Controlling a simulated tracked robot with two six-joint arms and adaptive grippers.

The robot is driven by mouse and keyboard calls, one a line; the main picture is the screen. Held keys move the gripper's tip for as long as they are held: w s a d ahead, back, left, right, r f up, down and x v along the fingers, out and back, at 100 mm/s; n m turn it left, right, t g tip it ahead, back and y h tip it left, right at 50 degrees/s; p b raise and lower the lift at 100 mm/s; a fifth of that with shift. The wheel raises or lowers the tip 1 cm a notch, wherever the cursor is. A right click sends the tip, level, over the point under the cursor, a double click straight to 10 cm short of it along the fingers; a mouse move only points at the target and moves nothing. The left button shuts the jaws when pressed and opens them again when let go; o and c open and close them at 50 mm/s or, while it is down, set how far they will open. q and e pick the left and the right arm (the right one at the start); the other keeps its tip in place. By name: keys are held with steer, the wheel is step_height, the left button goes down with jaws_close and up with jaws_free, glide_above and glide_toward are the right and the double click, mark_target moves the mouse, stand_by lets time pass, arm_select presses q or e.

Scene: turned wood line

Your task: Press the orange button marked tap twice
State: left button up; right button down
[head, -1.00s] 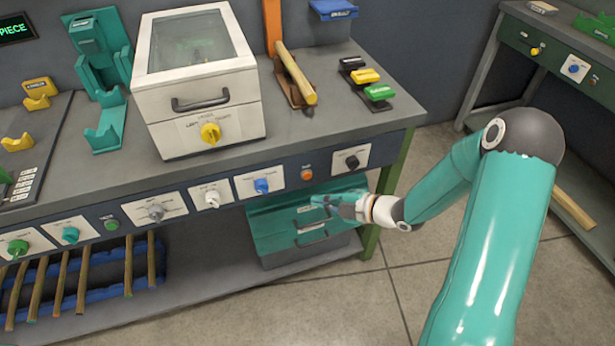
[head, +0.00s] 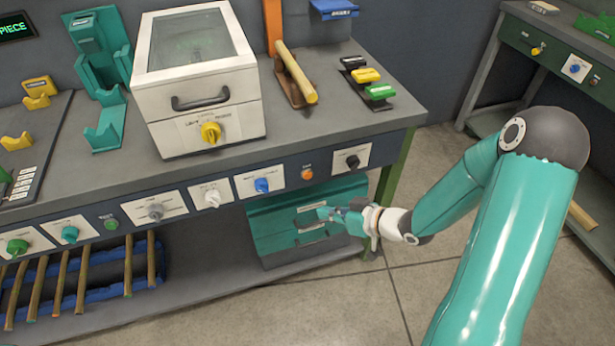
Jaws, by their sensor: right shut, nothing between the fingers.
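The orange button (head: 306,172) sits on the front panel of the bench, between the blue knob and the black knob; its marking is too small to read. My right gripper (head: 322,213) is shut and empty. In the picture it is below and slightly right of the orange button, in front of the teal drawer box under the bench, apart from the button. My left gripper is not in view.
A black knob (head: 352,161) is right of the button and a blue knob (head: 261,185) is left of it. A white machine with a lid (head: 200,100) stands on the bench (head: 330,128) above. A teal drawer box (head: 270,225) is below the panel.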

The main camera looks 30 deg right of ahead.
mark_target(308, 175)
steer(key=shift+w, duration=0.15)
steer(key=w+d+p, duration=0.2)
steer(key=w, duration=0.6)
steer(key=shift+w, duration=0.2)
steer(key=shift+w, duration=0.1)
stand_by(1.4)
steer(key=shift+w+d, duration=0.1)
steer(key=shift+w, duration=0.15)
steer(key=shift+w+d+p, duration=0.1)
steer(key=shift+w+p, duration=0.25)
steer(key=shift+p, duration=0.05)
stand_by(0.6)
steer(key=shift+s, duration=0.1)
steer(key=shift+s+r, duration=0.1)
steer(key=shift+s, duration=0.6)
steer(key=shift+a, duration=0.2)
